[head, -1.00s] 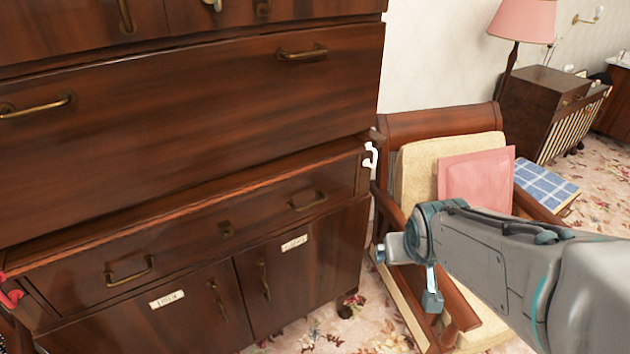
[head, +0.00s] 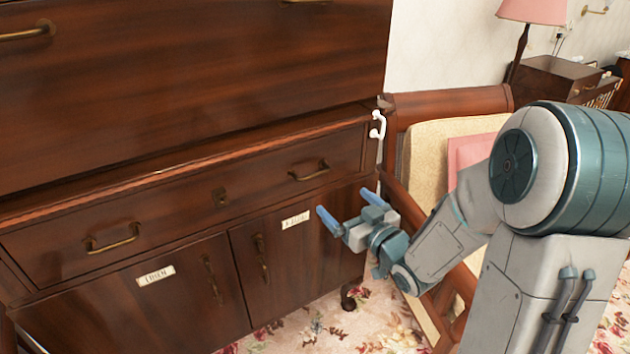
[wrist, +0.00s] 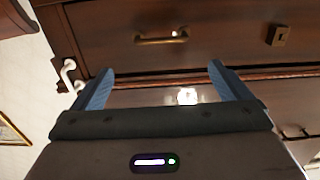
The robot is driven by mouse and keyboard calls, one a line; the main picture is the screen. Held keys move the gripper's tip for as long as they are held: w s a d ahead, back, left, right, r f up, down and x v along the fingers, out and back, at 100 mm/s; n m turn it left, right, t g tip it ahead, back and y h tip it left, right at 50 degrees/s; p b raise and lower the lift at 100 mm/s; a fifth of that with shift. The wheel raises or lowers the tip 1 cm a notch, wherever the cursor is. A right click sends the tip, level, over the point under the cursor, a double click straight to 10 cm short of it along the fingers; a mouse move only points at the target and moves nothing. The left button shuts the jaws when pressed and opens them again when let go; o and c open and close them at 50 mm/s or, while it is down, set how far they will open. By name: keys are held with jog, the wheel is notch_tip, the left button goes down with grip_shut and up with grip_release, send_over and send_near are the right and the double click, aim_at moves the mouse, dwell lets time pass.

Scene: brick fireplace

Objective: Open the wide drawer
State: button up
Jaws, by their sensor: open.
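The dark wooden cabinet has a wide lower drawer (head: 165,215) with two brass handles and a keyhole plate (head: 220,197). It is shut. Its right handle (head: 309,172) also shows in the wrist view (wrist: 162,39), which looks upside down, with the keyhole plate (wrist: 278,35) beside it. A larger drawer front (head: 190,80) lies above a ledge. My gripper (head: 350,208) is open and empty, its blue fingers apart. It is in front of the cabinet's right side, below and right of the right handle, touching no handle.
Two labelled cupboard doors (head: 300,262) are under the lower drawer. A white hook-like fitting (head: 377,126) is at the cabinet's right edge. A wooden armchair (head: 450,102) with cushions stands close on the right, behind my arm. Floral carpet (head: 320,330) shows in front.

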aim_at(316, 176)
jog(key=x, duration=1.3)
jog(key=shift+w+a+r, duration=0.15)
jog(key=shift+w+a, duration=0.1)
